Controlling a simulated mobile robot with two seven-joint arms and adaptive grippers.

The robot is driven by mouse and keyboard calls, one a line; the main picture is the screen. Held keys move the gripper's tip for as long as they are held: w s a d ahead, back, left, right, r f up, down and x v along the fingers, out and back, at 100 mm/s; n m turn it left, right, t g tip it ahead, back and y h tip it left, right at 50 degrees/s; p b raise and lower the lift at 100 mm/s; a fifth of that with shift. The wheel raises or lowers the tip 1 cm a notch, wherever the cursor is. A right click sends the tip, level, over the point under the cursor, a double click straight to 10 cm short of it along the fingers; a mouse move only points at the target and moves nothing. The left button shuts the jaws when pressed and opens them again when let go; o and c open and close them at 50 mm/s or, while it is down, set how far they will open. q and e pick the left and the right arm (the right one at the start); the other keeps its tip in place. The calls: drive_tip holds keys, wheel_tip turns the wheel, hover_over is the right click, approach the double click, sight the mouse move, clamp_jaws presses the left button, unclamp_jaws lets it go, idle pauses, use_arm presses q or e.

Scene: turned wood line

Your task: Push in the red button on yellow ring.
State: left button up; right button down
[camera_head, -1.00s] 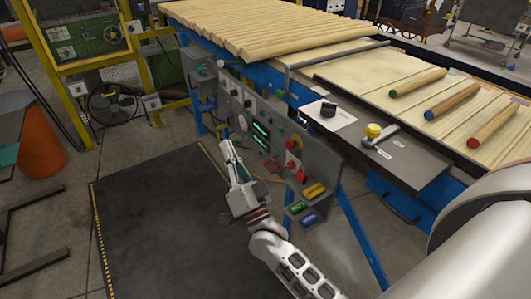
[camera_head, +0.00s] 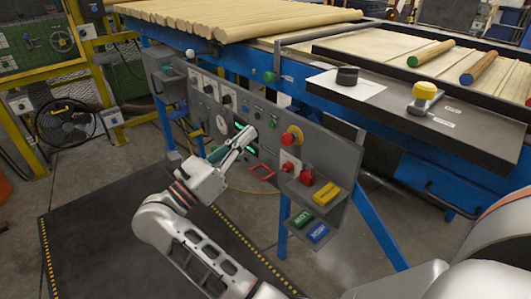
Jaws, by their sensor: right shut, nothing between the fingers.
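The red button (camera_head: 287,139) sits on a yellow ring (camera_head: 297,132) near the right end of the grey control panel (camera_head: 333,170). My right gripper (camera_head: 250,133) is shut and empty. It is in front of the panel, to the left of the button, with its fingers pointing up and right. A gap shows between the fingertips and the button in the picture; the depth of the tips from the panel is hard to judge. The fingers partly cover the green displays. My left gripper is not in view.
Below the button are red knobs (camera_head: 306,176) and a shelf with a yellow block (camera_head: 326,194). A green block (camera_head: 301,220) and a blue block (camera_head: 318,233) sit lower. A fan (camera_head: 66,125) is at left.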

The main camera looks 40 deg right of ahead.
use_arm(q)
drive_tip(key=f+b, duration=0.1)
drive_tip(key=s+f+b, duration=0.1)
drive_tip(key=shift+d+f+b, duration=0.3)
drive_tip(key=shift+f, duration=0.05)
use_arm(e)
wheel_tip(320, 180, down, 10)
drive_tip(key=w+a+m+g+y, duration=0.1)
drive_tip(key=w+m+y, duration=0.1)
drive_tip(key=m+y, duration=0.1)
drive_tip(key=shift+w+a+r+m+g+y, duration=0.15)
drive_tip(key=shift+a+r+m+g+y, duration=0.15)
drive_tip(key=shift+a+g, duration=0.1)
drive_tip(key=shift+d, duration=0.1)
drive_tip(key=b, duration=0.1)
approach(284, 141)
drive_tip(key=d, duration=0.5)
drive_tip(key=shift+w+d, duration=0.2)
drive_tip(key=shift+d, duration=0.75)
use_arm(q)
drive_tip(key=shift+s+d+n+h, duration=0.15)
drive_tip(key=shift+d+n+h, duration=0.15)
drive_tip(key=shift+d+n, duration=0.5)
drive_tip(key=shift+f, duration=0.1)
